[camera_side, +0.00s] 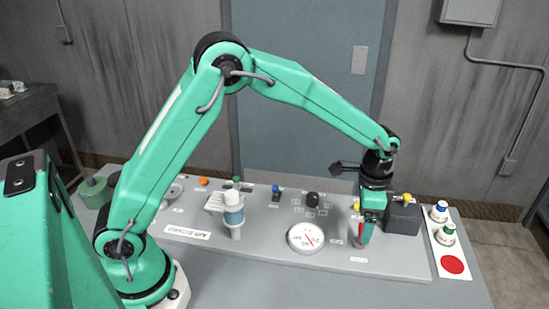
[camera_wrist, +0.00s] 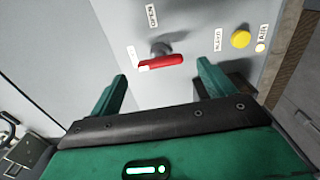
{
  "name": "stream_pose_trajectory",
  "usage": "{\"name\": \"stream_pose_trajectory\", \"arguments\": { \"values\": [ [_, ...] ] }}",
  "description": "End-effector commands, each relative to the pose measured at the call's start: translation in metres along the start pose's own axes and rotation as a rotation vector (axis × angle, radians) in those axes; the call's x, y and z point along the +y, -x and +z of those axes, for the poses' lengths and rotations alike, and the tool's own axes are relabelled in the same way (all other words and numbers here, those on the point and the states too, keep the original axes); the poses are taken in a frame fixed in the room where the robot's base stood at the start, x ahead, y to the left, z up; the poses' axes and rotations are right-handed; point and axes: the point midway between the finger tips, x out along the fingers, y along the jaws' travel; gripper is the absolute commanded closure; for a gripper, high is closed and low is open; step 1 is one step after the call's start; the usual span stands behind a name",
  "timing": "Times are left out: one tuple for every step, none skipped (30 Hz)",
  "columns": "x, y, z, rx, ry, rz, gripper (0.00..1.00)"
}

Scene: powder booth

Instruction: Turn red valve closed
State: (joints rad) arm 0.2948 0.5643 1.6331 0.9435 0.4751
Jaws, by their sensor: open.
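The red valve handle (camera_wrist: 165,62) shows in the wrist view as a bar lying roughly level across the picture, on a grey stem (camera_wrist: 160,47). A label reading OPEN (camera_wrist: 152,15) is above it. My gripper (camera_wrist: 162,70) is open, with one green finger toward each end of the handle; contact cannot be told. In the side view my gripper (camera_side: 366,230) points down at the right part of the panel (camera_side: 280,258), and its fingers hide most of the valve.
A dark box (camera_side: 403,219) stands close to the right of my gripper. A round gauge (camera_side: 306,238) and a white-and-blue filter unit (camera_side: 232,212) are to the left. A yellow knob (camera_wrist: 241,40) is near the valve. Two small bottles (camera_side: 443,222) stand at the far right.

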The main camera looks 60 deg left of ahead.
Motion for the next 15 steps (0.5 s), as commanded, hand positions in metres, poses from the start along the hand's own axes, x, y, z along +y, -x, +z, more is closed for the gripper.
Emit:
{"name": "stream_pose_trajectory", "arguments": {
  "values": [
    [0.0,0.008,0.0,0.002,0.0,-0.001,0.18],
    [0.0,0.012,-0.001,0.003,0.0,-0.001,0.18],
    [0.0,0.018,0.0,0.003,0.0,-0.001,0.18],
    [0.0,0.021,0.0,0.002,0.0,-0.001,0.18],
    [0.0,0.025,0.0,0.002,0.0,-0.001,0.18],
    [0.0,0.03,-0.001,0.003,0.001,-0.001,0.18],
    [0.0,0.033,0.0,0.002,0.001,-0.001,0.18],
    [0.0,0.036,0.0,0.002,0.001,-0.001,0.18],
    [0.0,0.04,0.0,0.002,0.001,-0.001,0.18],
    [0.0,0.042,0.0,0.001,0.001,0.0,0.18],
    [0.0,0.043,0.0,0.0,0.001,0.0,0.18],
    [0.0,0.045,0.0,0.0,0.001,0.0,0.18],
    [0.0,0.046,0.0,0.0,0.001,0.0,0.18],
    [0.0,0.047,0.0,0.0,0.001,0.0,0.18],
    [0.0,0.048,0.0,0.0,0.001,0.0,0.18]
  ]
}}
